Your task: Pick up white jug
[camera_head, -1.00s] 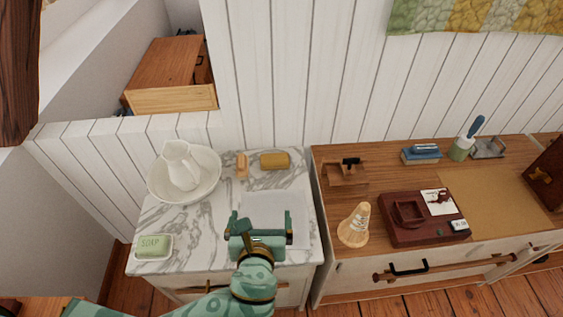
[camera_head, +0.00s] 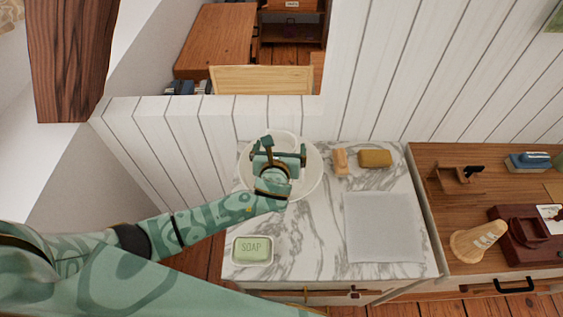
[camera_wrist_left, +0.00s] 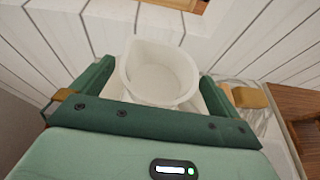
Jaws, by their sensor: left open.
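The white jug (camera_head: 284,136) stands in a white basin (camera_head: 314,176) at the back left of the marble washstand top. In the head view my left gripper (camera_head: 278,154) is over the jug and hides most of it. In the left wrist view the jug (camera_wrist_left: 160,72) shows from above, its round mouth framed by the two green fingers. The fingers are apart, one on either side of the jug in the picture. I cannot tell whether they touch it or how high they are. My right gripper is not in view.
A soap dish (camera_head: 253,250) sits at the front left of the marble top (camera_head: 310,240). A small brush (camera_head: 340,161), a yellow sponge (camera_head: 375,158) and a grey cloth (camera_head: 383,226) lie to the right. The white panelled wall (camera_head: 365,75) rises close behind.

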